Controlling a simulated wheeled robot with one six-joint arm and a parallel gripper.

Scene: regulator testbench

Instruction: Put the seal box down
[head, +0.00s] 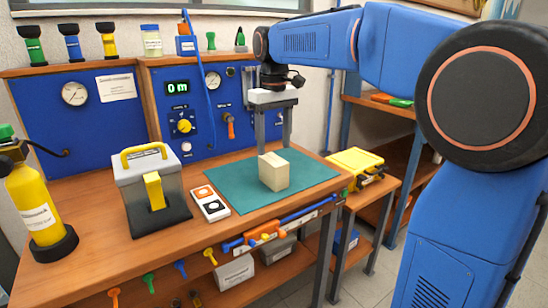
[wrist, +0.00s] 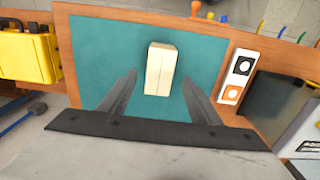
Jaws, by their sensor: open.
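The seal box (head: 273,174), a plain cream block, stands upright on the teal mat (head: 227,184) on the workbench. In the wrist view the seal box (wrist: 160,70) is near the middle of the mat (wrist: 98,60). My gripper (head: 274,145) points down just above and behind the box in the head view. Its two grey fingers are spread apart with nothing held. In the wrist view my gripper (wrist: 160,80) shows one finger on each side of the box's line, with mat visible between fingers and box.
A two-button panel (head: 210,203) lies left of the mat, beside a grey case with a yellow handle (head: 152,190). A yellow toolbox (head: 354,161) sits on a lower side table at right. The blue gauge panel (head: 100,118) stands behind. Bare mat surrounds the box.

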